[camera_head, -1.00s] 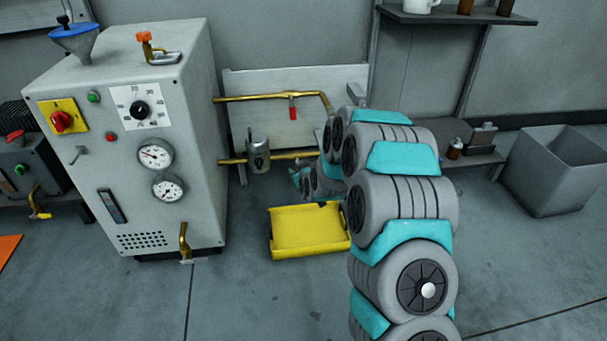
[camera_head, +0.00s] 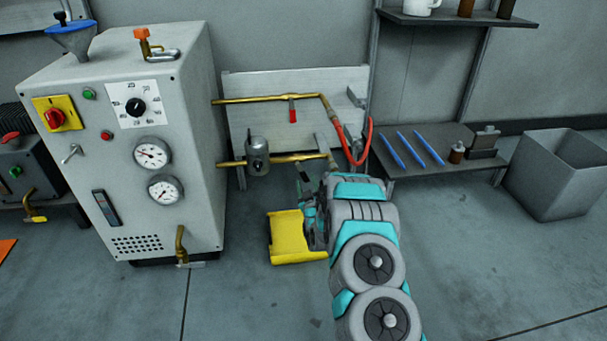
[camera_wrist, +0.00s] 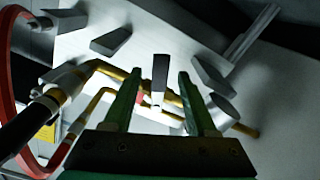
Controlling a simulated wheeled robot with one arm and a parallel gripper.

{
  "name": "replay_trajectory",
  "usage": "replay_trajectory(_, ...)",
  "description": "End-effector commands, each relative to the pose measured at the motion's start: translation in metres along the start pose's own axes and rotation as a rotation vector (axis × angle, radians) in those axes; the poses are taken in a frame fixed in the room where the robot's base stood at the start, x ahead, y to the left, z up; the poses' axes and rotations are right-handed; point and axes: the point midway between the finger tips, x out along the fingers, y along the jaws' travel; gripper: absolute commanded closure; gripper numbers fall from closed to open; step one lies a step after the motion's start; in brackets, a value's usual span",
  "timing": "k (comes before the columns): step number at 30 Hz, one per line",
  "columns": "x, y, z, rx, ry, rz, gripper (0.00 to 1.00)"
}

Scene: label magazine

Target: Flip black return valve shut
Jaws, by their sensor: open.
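The black return valve lever (camera_wrist: 160,72) shows in the wrist view between my two green fingers, with a gap on each side. It sits on the lower brass pipe (camera_head: 285,158). In the head view the lever is small and dark beside my gripper (camera_head: 308,186), and I cannot tell its exact angle there. My gripper (camera_wrist: 157,99) is open around the lever in the wrist view and holds nothing.
The upper brass pipe has a red-handled valve (camera_head: 292,110). A grey cylinder (camera_head: 257,155) sits on the lower pipe. A red hose (camera_head: 369,140) hangs at right. A yellow tray (camera_head: 287,238) lies below, partly behind my arm. A bench with blue rods (camera_head: 410,150) stands right.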

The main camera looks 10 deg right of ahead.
Motion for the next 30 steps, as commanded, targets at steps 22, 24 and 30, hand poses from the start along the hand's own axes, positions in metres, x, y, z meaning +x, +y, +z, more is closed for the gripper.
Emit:
replay_trajectory(22, 0.065, -0.001, 0.001, 0.000, -0.005, -0.002, 0.43)
replay_trajectory(24, 0.065, -0.001, 0.001, 0.000, -0.005, -0.002, 0.43)
replay_trajectory(30, 0.065, -0.001, 0.001, 0.000, -0.005, -0.002, 0.57)
